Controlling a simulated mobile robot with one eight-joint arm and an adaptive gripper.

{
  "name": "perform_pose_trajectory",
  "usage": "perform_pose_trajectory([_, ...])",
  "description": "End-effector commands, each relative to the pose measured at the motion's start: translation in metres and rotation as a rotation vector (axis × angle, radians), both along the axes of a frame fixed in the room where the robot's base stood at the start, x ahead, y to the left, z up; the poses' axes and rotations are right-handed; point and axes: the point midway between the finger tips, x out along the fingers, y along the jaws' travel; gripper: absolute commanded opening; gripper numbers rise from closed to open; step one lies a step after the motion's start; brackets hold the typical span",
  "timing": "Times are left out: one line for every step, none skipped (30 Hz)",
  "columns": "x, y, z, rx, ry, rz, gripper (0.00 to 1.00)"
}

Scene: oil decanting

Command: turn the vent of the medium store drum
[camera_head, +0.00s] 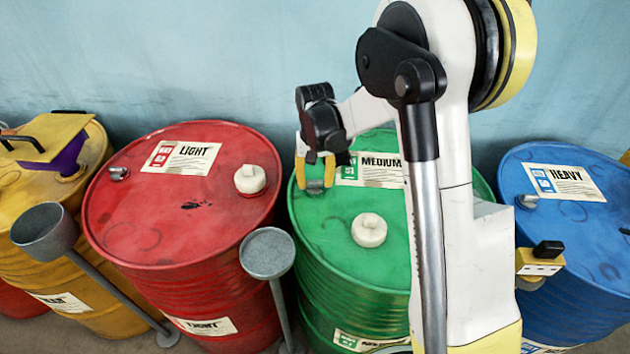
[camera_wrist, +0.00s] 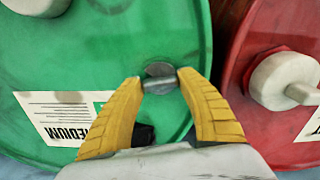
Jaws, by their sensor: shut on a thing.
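The green medium drum (camera_head: 320,222) stands in the middle of the head view, its lid labelled MEDIUM. Its small grey metal vent (camera_head: 315,186) is near the left edge of the lid. My gripper (camera_head: 316,172) reaches down over it from above. In the wrist view, my gripper's yellow fingers (camera_wrist: 160,82) are shut on the vent (camera_wrist: 159,70), one fingertip on each side. The vent's lower part is partly hidden by the fingers. A cream cap (camera_head: 369,230) sits elsewhere on the same lid.
The red light drum (camera_head: 150,225) stands close on the left, the blue heavy drum (camera_head: 570,240) on the right. A yellow drum (camera_head: 85,215) is at far left. Grey funnel-topped stands (camera_head: 267,253) rise in front. A blue wall (camera_head: 220,60) is behind.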

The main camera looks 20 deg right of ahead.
Motion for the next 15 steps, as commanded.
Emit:
perform_pose_trajectory([-0.0008,0.0000,-0.0007,0.000,0.002,-0.028,0.15])
perform_pose_trajectory([-0.0008,0.0000,-0.0007,0.000,0.002,-0.046,0.15])
perform_pose_trajectory([-0.0008,0.0000,-0.0006,0.000,0.002,-0.068,0.15])
perform_pose_trajectory([-0.0008,0.0000,-0.0006,0.000,0.002,-0.084,0.15])
perform_pose_trajectory([-0.0008,0.0000,-0.0006,0.000,0.002,-0.098,0.15])
perform_pose_trajectory([-0.0008,0.0000,-0.0006,-0.001,0.002,-0.116,0.15])
perform_pose_trajectory([-0.0008,0.0000,-0.0006,-0.001,0.002,-0.127,0.15])
perform_pose_trajectory([-0.0008,0.0000,-0.0006,-0.001,0.002,-0.139,0.15])
perform_pose_trajectory([-0.0008,0.0000,-0.0006,-0.001,0.002,-0.151,0.15])
perform_pose_trajectory([-0.0008,0.0000,-0.0006,-0.001,0.002,-0.159,0.15])
perform_pose_trajectory([-0.0008,0.0000,-0.0006,-0.001,0.002,-0.167,0.15])
perform_pose_trajectory([-0.0008,0.0000,-0.0006,-0.001,0.002,-0.175,0.15])
perform_pose_trajectory([-0.0008,0.0000,-0.0006,-0.001,0.002,-0.180,0.15])
perform_pose_trajectory([-0.0008,0.0000,-0.0006,-0.001,0.002,-0.184,0.15])
perform_pose_trajectory([-0.0008,0.0000,-0.0006,-0.001,0.002,-0.188,0.15])
